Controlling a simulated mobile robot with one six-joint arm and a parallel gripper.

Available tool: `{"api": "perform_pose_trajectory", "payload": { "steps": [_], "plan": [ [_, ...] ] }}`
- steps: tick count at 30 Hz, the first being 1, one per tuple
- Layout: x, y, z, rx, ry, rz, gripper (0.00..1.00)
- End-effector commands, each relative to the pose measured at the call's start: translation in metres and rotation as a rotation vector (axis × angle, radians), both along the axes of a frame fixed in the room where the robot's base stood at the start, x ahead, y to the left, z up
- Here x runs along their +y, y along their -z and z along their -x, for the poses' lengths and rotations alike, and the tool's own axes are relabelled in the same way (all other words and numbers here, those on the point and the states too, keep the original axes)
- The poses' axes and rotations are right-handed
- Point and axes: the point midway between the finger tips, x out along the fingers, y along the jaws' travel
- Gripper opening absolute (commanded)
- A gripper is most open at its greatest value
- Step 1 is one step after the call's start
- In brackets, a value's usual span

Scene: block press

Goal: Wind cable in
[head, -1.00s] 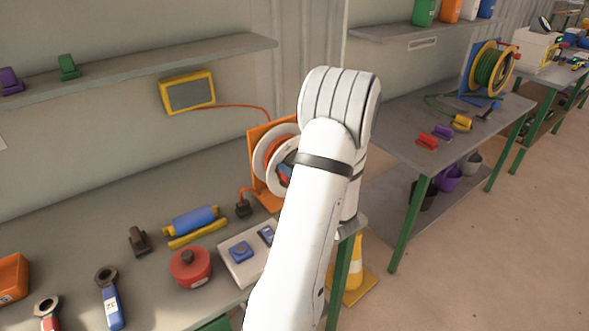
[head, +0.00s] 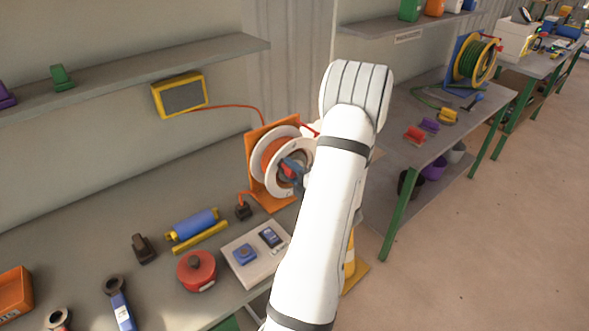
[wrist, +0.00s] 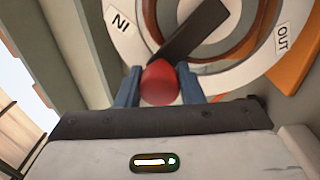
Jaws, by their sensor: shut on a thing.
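The cable reel (head: 268,150) has white flanges, an orange cable and an orange stand (head: 256,180) at the right end of the near bench. An orange cable (head: 235,107) runs from it to a yellow-framed box on the wall. A dark plug (head: 243,211) on a short orange lead rests by the stand. In the wrist view the reel's white face (wrist: 133,35) carries the labels IN and OUT, and a dark crank arm (wrist: 190,32) ends in a red knob (wrist: 160,83). My gripper (wrist: 160,88) is shut on the red knob, one blue finger either side. My arm hides part of the reel's right side.
The near bench holds a red round container (head: 196,270), a blue roller (head: 193,224), a panel with a blue knob (head: 257,254) and wrenches. A second bench (head: 440,130) stands right, with a green-cable reel (head: 472,60). A yellow cone (head: 350,262) stands between them.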

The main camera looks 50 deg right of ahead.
Motion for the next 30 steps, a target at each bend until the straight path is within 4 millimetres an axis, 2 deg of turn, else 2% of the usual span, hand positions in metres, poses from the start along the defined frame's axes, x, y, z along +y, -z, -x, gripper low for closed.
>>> {"api": "perform_pose_trajectory", "payload": {
  "steps": [5,6,13,20,23,30],
  "plan": [
    [-0.001,0.001,0.0,0.003,0.003,-0.002,0.0],
    [0.0,0.002,0.0,0.003,0.002,-0.002,0.36],
    [0.001,0.002,-0.002,0.003,-0.003,-0.001,0.55],
    [0.002,0.002,-0.002,0.003,-0.005,-0.001,0.56],
    [0.002,0.003,0.004,0.003,-0.002,-0.001,0.56],
    [0.008,0.005,0.043,0.003,0.001,-0.003,0.56]
  ]
}}
